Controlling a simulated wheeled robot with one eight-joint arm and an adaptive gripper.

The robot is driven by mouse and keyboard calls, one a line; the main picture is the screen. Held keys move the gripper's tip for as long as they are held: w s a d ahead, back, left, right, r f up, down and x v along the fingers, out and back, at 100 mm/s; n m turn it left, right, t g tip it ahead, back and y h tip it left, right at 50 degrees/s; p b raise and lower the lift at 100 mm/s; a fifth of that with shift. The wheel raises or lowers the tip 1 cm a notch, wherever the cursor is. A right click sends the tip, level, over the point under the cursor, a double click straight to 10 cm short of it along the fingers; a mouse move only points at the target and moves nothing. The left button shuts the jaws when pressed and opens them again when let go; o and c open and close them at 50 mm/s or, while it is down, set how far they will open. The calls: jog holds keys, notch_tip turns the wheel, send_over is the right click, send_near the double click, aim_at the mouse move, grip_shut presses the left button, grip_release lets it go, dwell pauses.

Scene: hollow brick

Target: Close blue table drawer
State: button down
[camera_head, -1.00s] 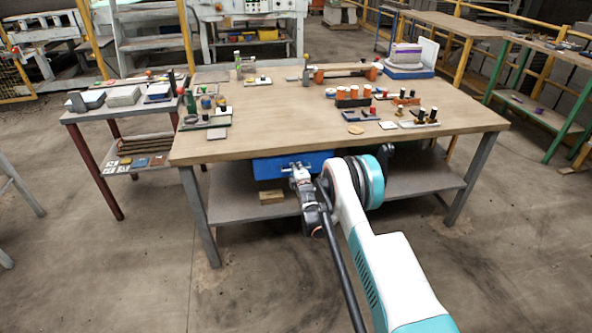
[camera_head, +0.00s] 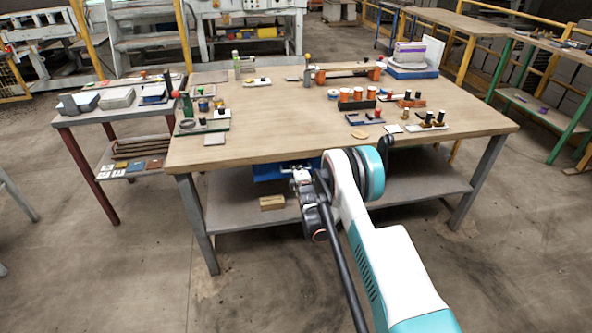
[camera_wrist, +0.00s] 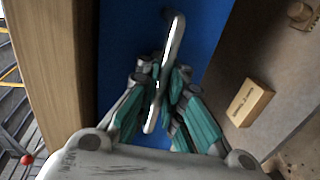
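The blue drawer (camera_head: 268,172) hangs under the front edge of the wooden-topped table, and only a small part of its front shows in the head view. In the wrist view its blue front (camera_wrist: 205,30) fills the middle, with a slim metal handle (camera_wrist: 174,42) crossing it. My gripper (camera_head: 297,172) is at the drawer front. In the wrist view my gripper's teal-padded fingers (camera_wrist: 167,84) lie close on both sides of the handle and look shut on it. My arm hides the right part of the drawer.
The table top (camera_head: 270,128) holds several bottles, blocks and small parts, away from the drawer. A small wooden block (camera_head: 271,202) lies on the lower shelf (camera_head: 235,212), below the drawer. A table leg (camera_head: 197,225) stands left of the drawer.

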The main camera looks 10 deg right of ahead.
jog(key=c, duration=2)
grip_release()
jog(key=s+r, duration=0.1)
jog(key=s, duration=0.6)
jog(key=shift+s+r, duration=0.2)
jog(key=shift+r, duration=0.05)
jog(key=shift+r, duration=0.1)
